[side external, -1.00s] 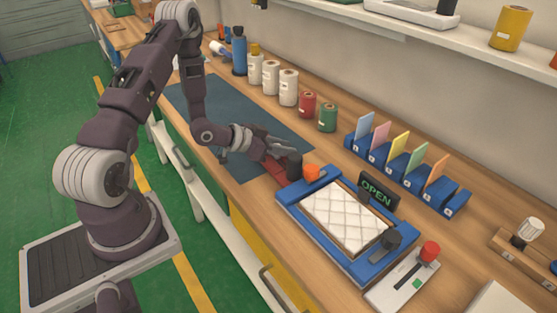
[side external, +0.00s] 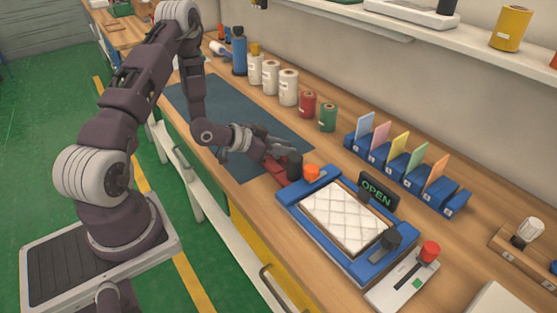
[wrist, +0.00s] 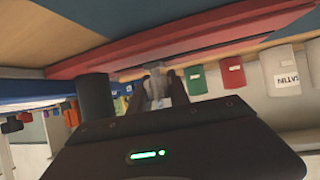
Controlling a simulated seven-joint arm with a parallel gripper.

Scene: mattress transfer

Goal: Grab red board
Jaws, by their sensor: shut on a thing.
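The red board (side external: 276,171) lies at the left end of the blue frame, mostly hidden by my gripper in the side view. In the wrist view the red board (wrist: 190,45) stretches across the top as a wide flat slab. My gripper (side external: 281,158) is low over the bench at the board, and its fingers (wrist: 161,82) are closed at the board's edge. The exact contact is hard to make out.
A black cylinder (side external: 294,166) and an orange knob (side external: 312,171) stand close to my gripper. The blue frame (side external: 290,207) holds a white quilted pad (side external: 345,215). Several spools, including a red one (side external: 307,104), stand behind. A dark mat (side external: 205,115) lies left.

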